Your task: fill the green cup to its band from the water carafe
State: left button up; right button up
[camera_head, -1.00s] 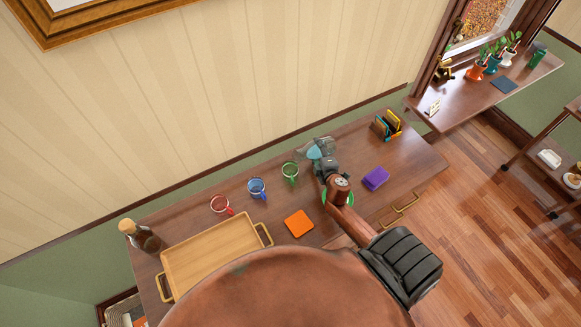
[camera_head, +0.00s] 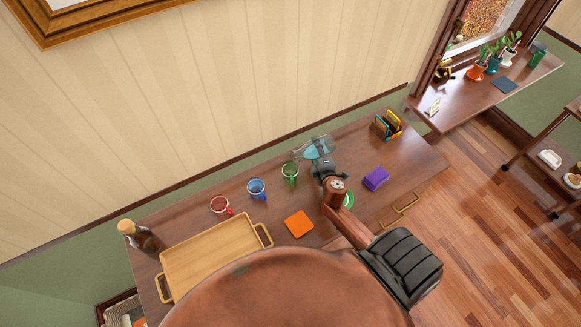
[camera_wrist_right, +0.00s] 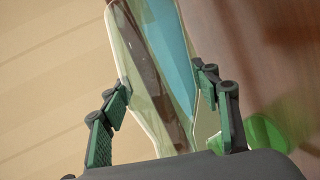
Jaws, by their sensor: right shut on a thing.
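The green cup (camera_head: 290,174) stands on the wooden table, right of the blue cup. My right gripper (camera_head: 324,166) is shut on the clear glass carafe (camera_head: 316,147), which holds blue-tinted water. The carafe is off the table and tilted, its mouth end pointing left, close above and behind the green cup in the head view. No stream can be made out, and the cup's band and water level are too small to tell. In the wrist view, my right gripper's fingers (camera_wrist_right: 165,98) press both sides of the carafe (camera_wrist_right: 150,60). My left gripper is not in view.
A blue cup (camera_head: 257,188) and a red cup (camera_head: 221,205) stand to the left. A wooden tray (camera_head: 212,258), brown bottle (camera_head: 140,236), orange square (camera_head: 299,224), purple block (camera_head: 376,178), green round piece (camera_head: 348,199) and file holder (camera_head: 387,126) share the table.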

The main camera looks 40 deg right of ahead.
jog(key=shift+a+r+n+t+h+b, duration=0.15)
jog(key=shift+r+n+h+b, duration=0.25)
jog(key=shift+r, duration=0.3)
jog(key=shift+a+r+n+t+h+b, duration=0.15)
jog(key=shift+r+n+h+b, duration=0.1)
jog(key=shift+r+n, duration=0.35)
dwell(3.3)
